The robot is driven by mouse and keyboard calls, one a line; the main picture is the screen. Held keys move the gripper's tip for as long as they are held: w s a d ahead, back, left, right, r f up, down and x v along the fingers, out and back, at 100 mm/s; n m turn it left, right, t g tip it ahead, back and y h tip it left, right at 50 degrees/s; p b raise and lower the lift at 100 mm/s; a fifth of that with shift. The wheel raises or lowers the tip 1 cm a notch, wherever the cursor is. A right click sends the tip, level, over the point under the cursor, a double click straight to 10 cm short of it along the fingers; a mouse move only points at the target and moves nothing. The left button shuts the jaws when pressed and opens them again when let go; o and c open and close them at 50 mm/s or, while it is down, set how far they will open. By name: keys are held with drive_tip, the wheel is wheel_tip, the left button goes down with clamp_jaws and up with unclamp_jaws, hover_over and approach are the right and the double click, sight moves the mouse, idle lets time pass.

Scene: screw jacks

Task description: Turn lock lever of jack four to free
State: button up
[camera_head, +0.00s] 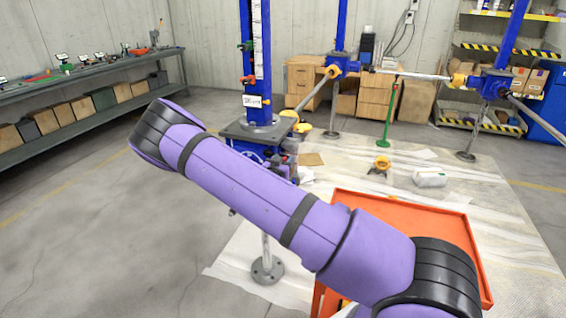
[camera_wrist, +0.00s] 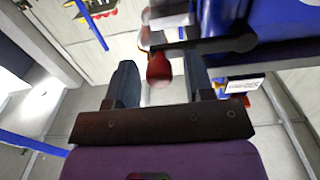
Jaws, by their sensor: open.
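In the wrist view my gripper (camera_wrist: 160,64) is open, with one dark finger on each side of a red knob (camera_wrist: 158,70). The knob sits at the end of a dark lever (camera_wrist: 205,46) that runs right to a blue jack body (camera_wrist: 285,22). I cannot tell whether a finger touches the knob. In the head view the nearest blue jack (camera_head: 258,50) stands behind my arm, with a white label plate (camera_head: 252,101) too small to read. My arm covers its lower part, and the gripper cannot be made out there.
An orange tray cart (camera_head: 470,240) stands at the front right. Two more blue jacks stand behind, one at the back middle (camera_head: 341,45) and one at the right (camera_head: 490,82). A long workbench (camera_head: 85,75) lines the left wall. The grey floor at left is clear.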

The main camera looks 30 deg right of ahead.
clamp_jaws()
drive_tip(key=shift+f, duration=0.1)
drive_tip(key=w+a+f+m, duration=0.5)
drive_tip(key=f+m, duration=0.3)
drive_tip(key=m, duration=1)
drive_tip(key=shift+w+f, duration=0.35)
drive_tip(key=shift+w, duration=0.4)
drive_tip(key=shift+a, duration=0.1)
unclamp_jaws()
